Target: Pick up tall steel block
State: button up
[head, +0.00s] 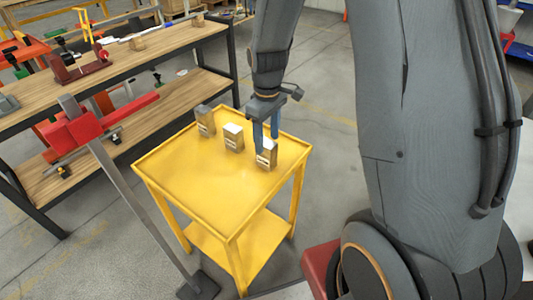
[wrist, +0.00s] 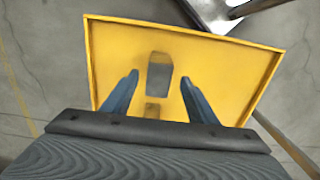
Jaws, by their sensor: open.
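I cannot tell from the labels which is the tall steel block. My gripper (head: 266,145) points down over the right block, its blue fingers apart. In the wrist view, a grey-topped block (wrist: 159,75) lies between the open fingertips (wrist: 160,77), with a gap on each side. I see no contact.
The yellow cart (head: 185,175) has a raised rim and bare space in front of the blocks. A wooden workbench (head: 150,50) with tools stands behind at left. A red-headed stand with a grey pole (head: 130,190) is close to the cart's left side.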

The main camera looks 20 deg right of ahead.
aim_at(266, 152)
jog(key=shift+w+f+p, duration=0.2)
jog(key=shift+f+p, duration=0.5)
jog(key=shift+f, duration=2.8)
grip_shut()
